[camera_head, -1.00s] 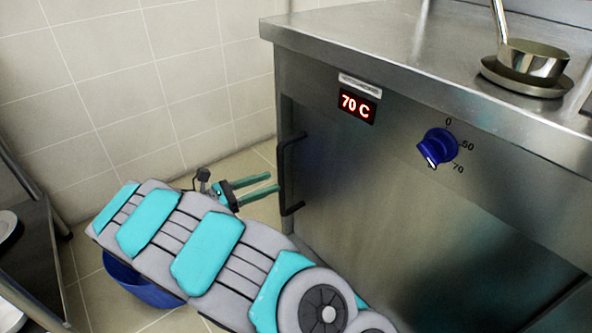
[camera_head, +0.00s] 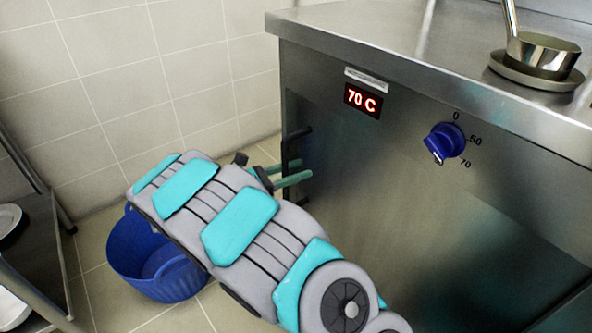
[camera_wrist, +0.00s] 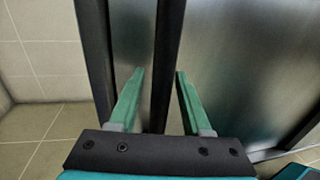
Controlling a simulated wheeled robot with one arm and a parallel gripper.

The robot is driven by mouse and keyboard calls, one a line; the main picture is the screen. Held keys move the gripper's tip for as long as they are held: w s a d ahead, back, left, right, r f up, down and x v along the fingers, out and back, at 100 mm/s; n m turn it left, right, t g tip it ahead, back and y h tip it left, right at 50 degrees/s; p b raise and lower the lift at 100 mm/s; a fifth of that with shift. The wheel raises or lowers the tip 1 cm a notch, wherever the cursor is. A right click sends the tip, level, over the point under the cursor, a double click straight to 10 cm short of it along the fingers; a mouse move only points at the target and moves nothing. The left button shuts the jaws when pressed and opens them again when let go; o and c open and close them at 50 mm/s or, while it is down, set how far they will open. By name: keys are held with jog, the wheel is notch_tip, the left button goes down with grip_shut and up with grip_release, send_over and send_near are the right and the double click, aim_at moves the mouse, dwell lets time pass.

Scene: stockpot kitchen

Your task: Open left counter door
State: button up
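The left counter door (camera_head: 340,215) is a brushed steel panel at the left of the counter front, and it looks shut. Its black bar handle (camera_head: 289,155) stands upright near the left edge. My gripper (camera_head: 292,174) has its teal fingers reaching to the handle, partly covering its lower half. In the wrist view my gripper (camera_wrist: 160,74) has its two fingers apart, with the dark upright handle bar (camera_wrist: 166,50) showing between them. Whether either finger touches the bar I cannot tell.
A blue basket (camera_head: 165,275) stands on the tiled floor below my arm. A dark rack (camera_head: 45,255) with plates is at the left. A blue knob (camera_head: 445,142) sits on the counter front, and a pan (camera_head: 543,58) on top.

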grip_shut()
dwell(1.2)
